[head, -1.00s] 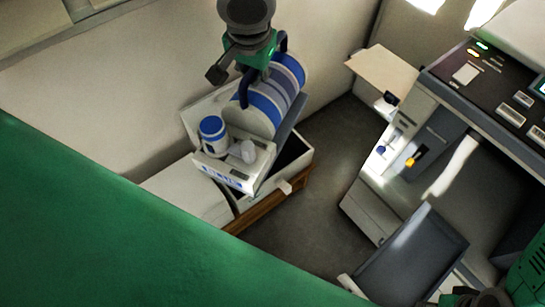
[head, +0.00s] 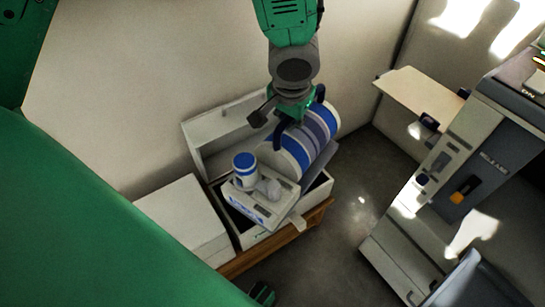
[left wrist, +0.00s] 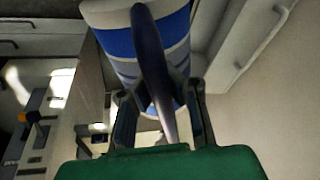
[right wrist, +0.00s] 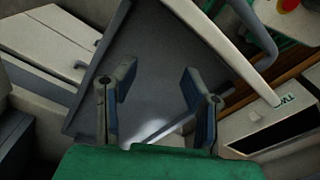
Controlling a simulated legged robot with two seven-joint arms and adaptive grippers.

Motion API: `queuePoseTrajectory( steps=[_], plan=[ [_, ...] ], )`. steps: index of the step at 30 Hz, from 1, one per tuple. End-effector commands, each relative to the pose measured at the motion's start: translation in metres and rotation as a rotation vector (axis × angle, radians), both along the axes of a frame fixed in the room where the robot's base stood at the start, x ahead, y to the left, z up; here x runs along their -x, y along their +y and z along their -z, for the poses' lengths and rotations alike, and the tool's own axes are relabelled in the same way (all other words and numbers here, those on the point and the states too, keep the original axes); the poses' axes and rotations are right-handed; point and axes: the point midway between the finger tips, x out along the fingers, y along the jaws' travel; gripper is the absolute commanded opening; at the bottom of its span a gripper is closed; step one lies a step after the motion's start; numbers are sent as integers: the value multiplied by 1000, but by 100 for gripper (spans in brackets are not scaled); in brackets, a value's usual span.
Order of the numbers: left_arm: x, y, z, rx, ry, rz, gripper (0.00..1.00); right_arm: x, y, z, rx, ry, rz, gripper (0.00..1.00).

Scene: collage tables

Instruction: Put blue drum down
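The blue drum (head: 306,144) is a cylinder with blue, white and grey bands and dark blue handles. It lies on its side above an open white box (head: 321,190) in the head view; whether it touches the box is unclear. My left gripper (head: 290,112) comes from above onto the drum. In the left wrist view the drum (left wrist: 118,44) is close, and the gripper's fingers (left wrist: 163,95) close in on both sides of a dark handle (left wrist: 148,40). My right gripper (right wrist: 153,95) is open and empty in the right wrist view, in front of a dark grey panel (right wrist: 150,60).
A white tray (head: 252,208) with a blue-lidded jar (head: 244,165) and a small white object (head: 270,188) sits in front of the drum. A closed white box (head: 180,218) is left. A grey machine (head: 455,165) with a beige shelf (head: 420,88) stands right. Floor between is clear.

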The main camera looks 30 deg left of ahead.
Motion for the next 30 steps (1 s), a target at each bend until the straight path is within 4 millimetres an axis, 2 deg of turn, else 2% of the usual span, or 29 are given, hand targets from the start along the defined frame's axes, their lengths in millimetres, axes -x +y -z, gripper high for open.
queuePoseTrajectory(
  steps=[1, 6, 15, 21, 26, 30],
  plan=[
    [-8, 3, 18, -1, 2, 13, 0, 0, 0, 5, 0, 0, 0, 40],
    [-33, 16, 70, -4, 8, 84, 0, 0, 0, 5, 0, -1, 0, 40],
    [-58, 55, 157, -8, 16, 224, 0, 0, 0, -4, 0, -1, 0, 40],
    [-61, 74, 196, -11, 17, 300, 0, 0, 0, -7, 0, -1, 0, 40],
    [-62, 81, 212, -12, 18, 330, 0, 0, 0, -7, 0, 0, 0, 40],
    [-61, 81, 235, -13, 20, 337, 0, 0, 0, -1, 0, 0, 0, 40]
  ],
)
